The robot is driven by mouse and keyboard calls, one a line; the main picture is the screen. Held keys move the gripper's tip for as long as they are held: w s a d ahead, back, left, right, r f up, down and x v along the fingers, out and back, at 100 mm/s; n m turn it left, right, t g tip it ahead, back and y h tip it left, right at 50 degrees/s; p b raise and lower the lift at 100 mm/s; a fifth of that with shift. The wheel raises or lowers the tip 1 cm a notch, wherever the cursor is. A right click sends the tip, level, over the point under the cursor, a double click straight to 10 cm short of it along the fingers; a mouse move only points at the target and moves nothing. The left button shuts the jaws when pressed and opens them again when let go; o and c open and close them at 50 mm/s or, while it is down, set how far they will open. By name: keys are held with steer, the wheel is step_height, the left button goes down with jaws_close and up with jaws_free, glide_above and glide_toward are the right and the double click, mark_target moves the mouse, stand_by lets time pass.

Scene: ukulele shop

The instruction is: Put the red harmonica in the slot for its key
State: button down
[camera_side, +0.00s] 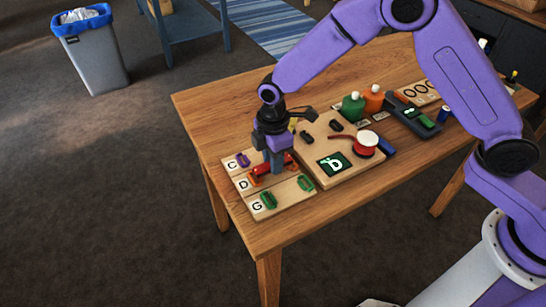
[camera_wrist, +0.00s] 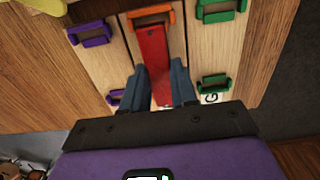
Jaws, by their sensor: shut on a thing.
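The red harmonica (camera_side: 262,170) is between the fingers of my gripper (camera_side: 277,168), which is shut on it. In the wrist view the harmonica (camera_wrist: 153,52) runs lengthwise between the fingers (camera_wrist: 167,88). It is over the D row of the wooden slot board (camera_side: 271,205), in line with the orange end brackets. One orange bracket (camera_wrist: 151,14) shows at the harmonica's far end. I cannot tell whether the harmonica rests on the board or is just above it. A dark tile (camera_side: 333,164) beside the board shows a light D.
Purple brackets (camera_wrist: 92,33) flank the C row and green brackets (camera_wrist: 213,82) the G row; both look empty. A wooden block with a red-and-white round item (camera_side: 366,142), bottles (camera_side: 353,107) and a dark device (camera_side: 411,117) are to the right.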

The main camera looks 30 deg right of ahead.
steer(key=shift+f, duration=0.5)
stand_by(0.3)
steer(key=c, duration=0.8)
jaws_free()
step_height(320, 180, up, 17)
steer(key=s+d+m, duration=0.1)
steer(key=s+d, duration=0.6)
steer(key=s, duration=0.2)
steer(key=s+d+m, duration=0.2)
steer(key=s+d, duration=0.6)
steer(key=s, duration=0.2)
steer(key=s+d+m, duration=0.2)
steer(key=s+d, duration=0.5)
steer(key=s, duration=0.3)
steer(key=shift+d+f, duration=0.2)
steer(key=shift+f, duration=0.1)
